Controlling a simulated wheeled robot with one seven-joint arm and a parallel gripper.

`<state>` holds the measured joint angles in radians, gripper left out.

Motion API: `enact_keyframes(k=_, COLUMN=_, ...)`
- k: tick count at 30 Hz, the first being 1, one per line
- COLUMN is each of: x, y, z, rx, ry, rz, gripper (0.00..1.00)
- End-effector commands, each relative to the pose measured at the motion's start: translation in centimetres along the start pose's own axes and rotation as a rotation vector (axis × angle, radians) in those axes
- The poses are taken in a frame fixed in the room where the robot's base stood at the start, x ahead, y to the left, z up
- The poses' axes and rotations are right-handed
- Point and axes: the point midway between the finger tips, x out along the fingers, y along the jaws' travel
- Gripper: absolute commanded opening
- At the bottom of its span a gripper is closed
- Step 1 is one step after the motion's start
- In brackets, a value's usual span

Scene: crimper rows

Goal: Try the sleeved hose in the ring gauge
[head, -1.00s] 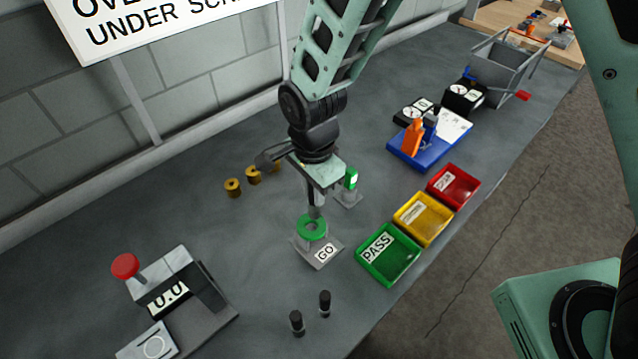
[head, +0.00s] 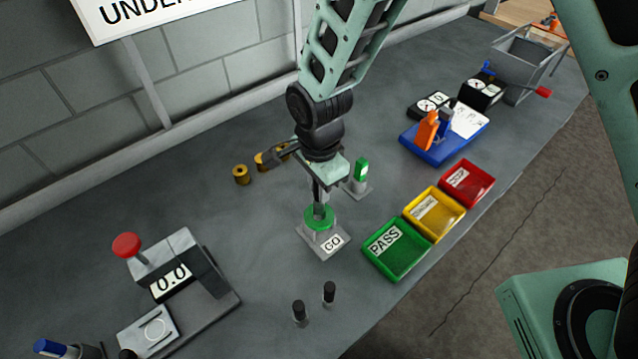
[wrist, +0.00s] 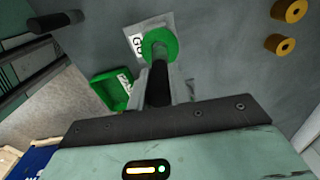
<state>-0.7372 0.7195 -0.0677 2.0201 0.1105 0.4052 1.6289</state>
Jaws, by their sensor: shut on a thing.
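The ring gauge is a green ring (head: 319,218) on a grey block with a GO label (head: 332,243), below my gripper in the head view. The ring also shows in the wrist view (wrist: 159,42). My gripper (head: 320,198) points down just above the ring and is shut on the dark sleeved hose (wrist: 158,84). The hose's far end meets the middle of the ring in the wrist view. My gripper and the hose cover the hole, so I cannot tell how deep the end sits.
Green PASS (head: 397,249), yellow (head: 435,213) and red (head: 467,183) trays stand to the right. A green-topped gauge (head: 361,172) stands close behind the ring. Two black-topped pieces (head: 299,312) stand in front. Brass pieces (head: 241,174) stand at the back left.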

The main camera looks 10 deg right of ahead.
Motion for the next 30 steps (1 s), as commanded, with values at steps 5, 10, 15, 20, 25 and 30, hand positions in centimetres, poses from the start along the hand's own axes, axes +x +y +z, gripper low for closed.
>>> enact_keyframes(k=5, x=-0.05, y=-0.02, z=-0.01, rx=0.000, ry=0.000, rz=-0.001, gripper=0.00)
enact_keyframes(k=10, x=0.16, y=-0.02, z=-0.01, rx=0.000, ry=0.000, rz=0.000, gripper=0.00)
enact_keyframes(k=15, x=0.50, y=-0.02, z=-0.02, rx=0.000, ry=0.000, rz=0.000, gripper=0.00)
enact_keyframes(k=20, x=0.76, y=-0.03, z=-0.03, rx=0.000, ry=0.001, rz=-0.001, gripper=0.00)
enact_keyframes(k=25, x=0.78, y=-0.03, z=-0.02, rx=0.000, ry=0.000, rz=-0.001, gripper=0.00)
enact_keyframes(k=30, x=0.78, y=-0.03, z=-0.01, rx=0.000, ry=0.000, rz=-0.001, gripper=0.00)
